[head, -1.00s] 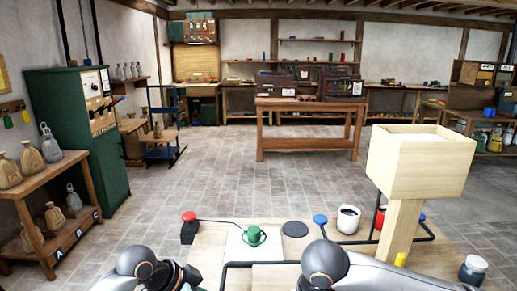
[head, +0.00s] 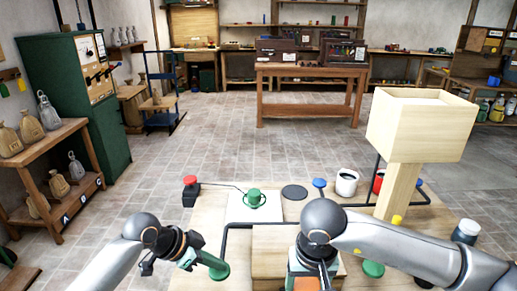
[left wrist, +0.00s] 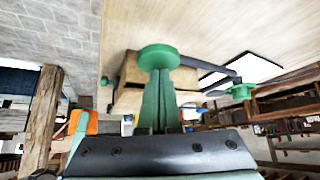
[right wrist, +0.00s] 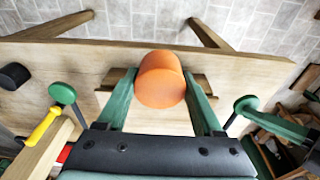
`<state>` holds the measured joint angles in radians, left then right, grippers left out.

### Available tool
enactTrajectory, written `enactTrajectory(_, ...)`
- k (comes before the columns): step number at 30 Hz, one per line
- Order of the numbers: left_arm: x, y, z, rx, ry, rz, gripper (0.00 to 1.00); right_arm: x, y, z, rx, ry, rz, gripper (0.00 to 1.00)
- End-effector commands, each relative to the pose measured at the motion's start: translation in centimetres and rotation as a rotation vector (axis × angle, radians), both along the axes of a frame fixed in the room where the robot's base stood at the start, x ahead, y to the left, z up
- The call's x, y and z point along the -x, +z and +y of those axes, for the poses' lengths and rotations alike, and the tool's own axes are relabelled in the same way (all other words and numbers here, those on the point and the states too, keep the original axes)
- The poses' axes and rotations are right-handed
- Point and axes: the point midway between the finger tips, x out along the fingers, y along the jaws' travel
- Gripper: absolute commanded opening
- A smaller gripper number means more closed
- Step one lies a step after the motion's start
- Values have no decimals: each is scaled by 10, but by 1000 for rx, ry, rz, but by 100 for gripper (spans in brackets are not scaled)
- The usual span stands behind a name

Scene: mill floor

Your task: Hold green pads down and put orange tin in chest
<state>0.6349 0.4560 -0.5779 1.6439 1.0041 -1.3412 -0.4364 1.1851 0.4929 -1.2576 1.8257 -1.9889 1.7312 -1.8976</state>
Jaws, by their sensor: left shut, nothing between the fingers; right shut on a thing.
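The orange tin (right wrist: 160,80) is between the green fingers of my right gripper (right wrist: 160,98), which is shut on it and holds it over the table near the wooden chest (head: 268,262). The chest is partly hidden by my right arm; I cannot tell whether its lid is open. One green pad (head: 218,270) is left of the chest, the other green pad (head: 373,268) right of it. My left gripper (head: 198,258) is shut and empty. In the left wrist view its fingertips meet the left pad (left wrist: 158,57); I cannot tell whether they press it down.
Behind the chest are a red button (head: 190,181), a dark disc (head: 294,192) and a white pot (head: 347,182). A tall wooden box on a post (head: 418,125) rises at the right. A dark bar runs around the chest.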

Motion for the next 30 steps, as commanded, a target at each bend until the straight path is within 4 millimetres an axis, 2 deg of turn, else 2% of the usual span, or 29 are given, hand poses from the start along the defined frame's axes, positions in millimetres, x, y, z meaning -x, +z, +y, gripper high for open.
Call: enactTrajectory(30,2,-39,0,-4,0,7,0,0,0,0,0,0,-1,7)
